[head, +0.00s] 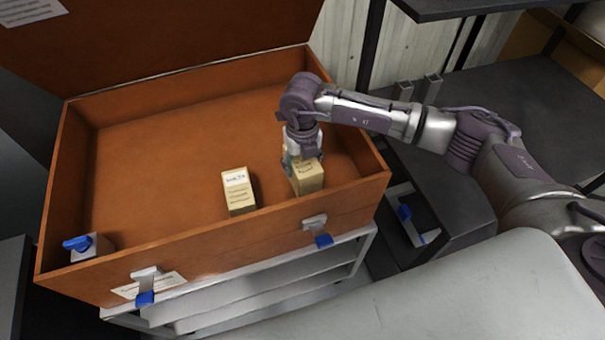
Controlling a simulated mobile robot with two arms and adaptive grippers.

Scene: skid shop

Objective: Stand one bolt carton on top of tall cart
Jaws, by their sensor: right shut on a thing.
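Two tan bolt cartons stand inside an open orange-brown chest. One bolt carton (238,192) with a white label stands free near the front wall. My right gripper (301,163) reaches down from above and is shut on the other carton (308,180), to the right of the first. The gripper hides part of that carton's top, and I cannot tell whether its bottom touches the chest floor. My left gripper is not in view. I cannot tell for sure which piece is the tall cart.
The chest (225,246) has raised walls, blue-handled latches in front and an upright lid behind; it rests on a grey shelved frame (250,300). A blue-handled thing (88,245) sits in its front left corner. A dark shelf unit (500,100) stands at the right.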

